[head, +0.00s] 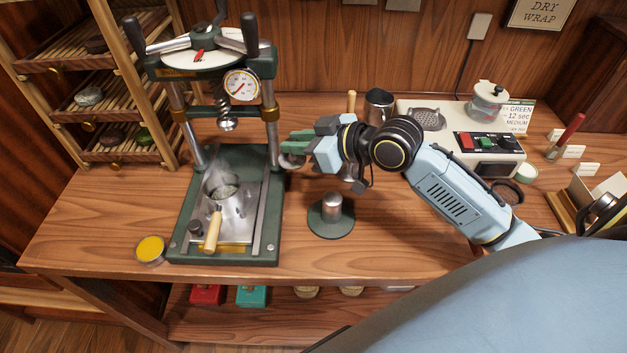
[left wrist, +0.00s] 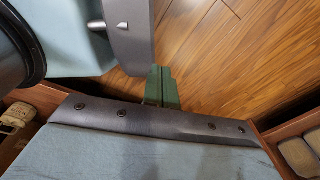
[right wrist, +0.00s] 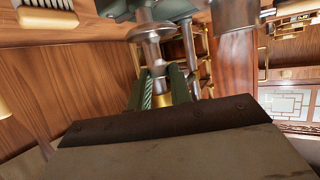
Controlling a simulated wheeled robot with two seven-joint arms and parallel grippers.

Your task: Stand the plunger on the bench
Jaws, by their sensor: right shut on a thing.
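My right gripper (head: 292,148) is shut on a shiny metal piece with a round flange and a brass collar, which I take to be the plunger. In the right wrist view the plunger (right wrist: 152,50) shows between and beyond the green fingers. In the head view the gripper mostly hides it, above the bench (head: 390,245) and right of the press. I cannot tell whether its lower end touches anything. My left gripper (left wrist: 163,88) is out of the head view. In the left wrist view its green fingers are together and empty, with wooden floor beyond.
The green press (head: 262,190) holds a steel mould (head: 225,203) and a wooden-handled tool (head: 213,232). A green round base with a steel post (head: 331,222) stands right of it. A yellow-topped tin (head: 150,249) is front left. A cream appliance (head: 450,118) is back right. The front right bench is bare.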

